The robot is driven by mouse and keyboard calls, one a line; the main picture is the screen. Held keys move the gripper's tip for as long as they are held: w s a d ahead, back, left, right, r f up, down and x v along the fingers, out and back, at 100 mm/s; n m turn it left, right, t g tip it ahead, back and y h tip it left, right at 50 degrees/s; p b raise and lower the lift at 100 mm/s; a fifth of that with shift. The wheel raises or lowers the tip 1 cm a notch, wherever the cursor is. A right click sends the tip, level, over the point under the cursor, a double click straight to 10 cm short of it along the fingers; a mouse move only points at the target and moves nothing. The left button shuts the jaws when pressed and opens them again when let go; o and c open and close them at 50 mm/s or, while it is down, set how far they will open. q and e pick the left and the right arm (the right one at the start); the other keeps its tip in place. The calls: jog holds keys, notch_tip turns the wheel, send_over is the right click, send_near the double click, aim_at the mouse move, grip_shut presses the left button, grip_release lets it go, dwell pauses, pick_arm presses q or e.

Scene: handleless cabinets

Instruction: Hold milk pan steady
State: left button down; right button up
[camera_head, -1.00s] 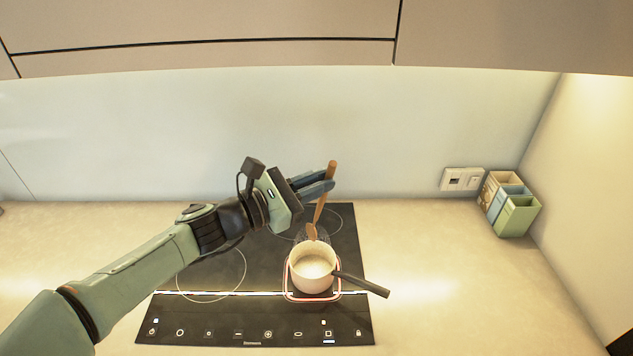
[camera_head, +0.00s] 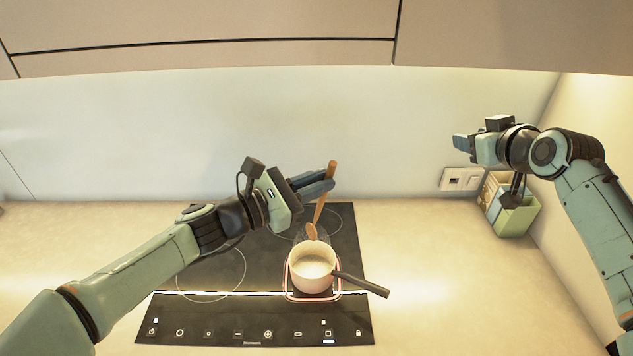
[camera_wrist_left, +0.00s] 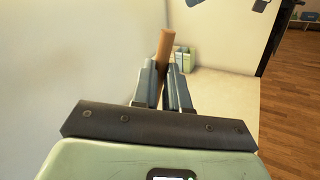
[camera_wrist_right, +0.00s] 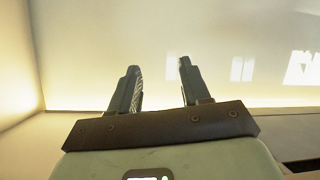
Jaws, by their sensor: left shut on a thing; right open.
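The milk pan (camera_head: 313,281) is a small white pot with pale contents and a dark handle (camera_head: 362,284) pointing to the lower right. It stands upright on the front right zone of the black cooktop, inside a lit red outline. My left gripper (camera_head: 328,182) is shut on a wooden utensil (camera_head: 320,211), above and behind the pan. The utensil's top also shows between the fingers in the left wrist view (camera_wrist_left: 166,46). Its lower end is just behind the pan's rim. My right gripper (camera_head: 462,143) is open and empty, high at the right, away from the pan; its parted fingers show in the right wrist view (camera_wrist_right: 158,88).
The black cooktop (camera_head: 213,265) has a control strip along its front. Colored containers (camera_head: 517,217) stand in the right corner, partly behind my right arm. A wall socket (camera_head: 461,179) is beside them. The counter (camera_head: 430,270) right of the cooktop is clear. Cabinets hang above.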

jog(key=a+f+n+g+y, duration=0.1)
jog(key=a+f+n+g, duration=0.4)
jog(key=a+f, duration=0.75)
jog(key=n+g+h, duration=0.2)
jog(key=n+g, duration=0.1)
jog(key=g, duration=0.5)
send_over(368, 283)
notch_tip(368, 283, down, 14)
jog(key=shift+f, duration=4.45)
grip_shut()
jog(key=shift+r, duration=0.1)
